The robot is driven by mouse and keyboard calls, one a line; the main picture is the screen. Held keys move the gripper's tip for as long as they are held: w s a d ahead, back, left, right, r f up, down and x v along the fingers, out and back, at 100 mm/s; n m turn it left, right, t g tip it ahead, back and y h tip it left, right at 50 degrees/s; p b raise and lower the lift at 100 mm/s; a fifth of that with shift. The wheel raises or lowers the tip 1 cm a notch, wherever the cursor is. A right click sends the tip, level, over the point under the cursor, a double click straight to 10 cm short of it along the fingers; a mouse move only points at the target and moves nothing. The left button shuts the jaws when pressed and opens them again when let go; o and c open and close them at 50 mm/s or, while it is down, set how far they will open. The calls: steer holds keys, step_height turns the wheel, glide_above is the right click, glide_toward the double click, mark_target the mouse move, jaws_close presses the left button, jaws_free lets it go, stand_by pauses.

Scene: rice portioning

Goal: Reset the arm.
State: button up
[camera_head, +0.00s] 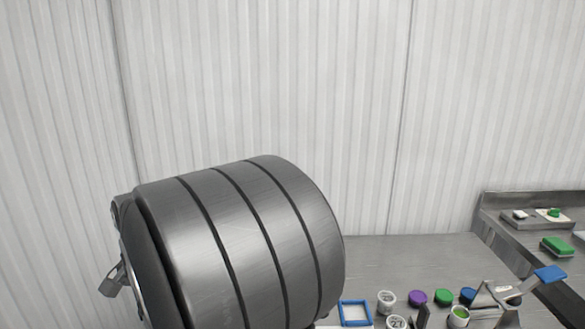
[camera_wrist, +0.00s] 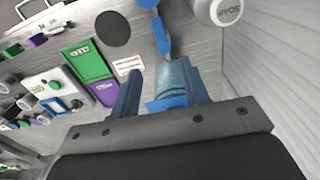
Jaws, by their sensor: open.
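My gripper (camera_wrist: 155,92) shows in the wrist view, with its two blue fingers spread apart above the grey metal work surface (camera_wrist: 140,45). A light-blue piece (camera_wrist: 174,76) lies at the right finger; I cannot tell whether it is part of the finger or a separate thing. A blue jointed piece (camera_wrist: 160,32) is just beyond the fingers. I see nothing clearly clamped between the fingers. In the head view I cannot make out my gripper with certainty.
A large ribbed metal drum (camera_head: 235,235) fills the lower left of the head view. Several small tubs, a blue frame (camera_head: 355,313) and a blue-handled metal piece (camera_head: 490,298) crowd the lower right. A green box (camera_wrist: 86,62) and a white cylinder (camera_wrist: 228,10) are near my gripper.

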step_height(320, 180, down, 14)
steer(key=shift+r, duration=0.1)
steer(key=shift+w+d+n, duration=0.1)
steer(key=shift+d+n, duration=0.15)
steer(key=shift+n, duration=0.7)
steer(key=shift+d+n, duration=0.25)
steer(key=shift+n, duration=0.7)
steer(key=m, duration=0.1)
steer(key=a+m, duration=0.1)
steer(key=m, duration=0.1)
steer(key=shift+m, duration=0.3)
step_height(320, 180, up, 14)
steer(key=shift+f, duration=0.25)
steer(key=shift+f, duration=0.1)
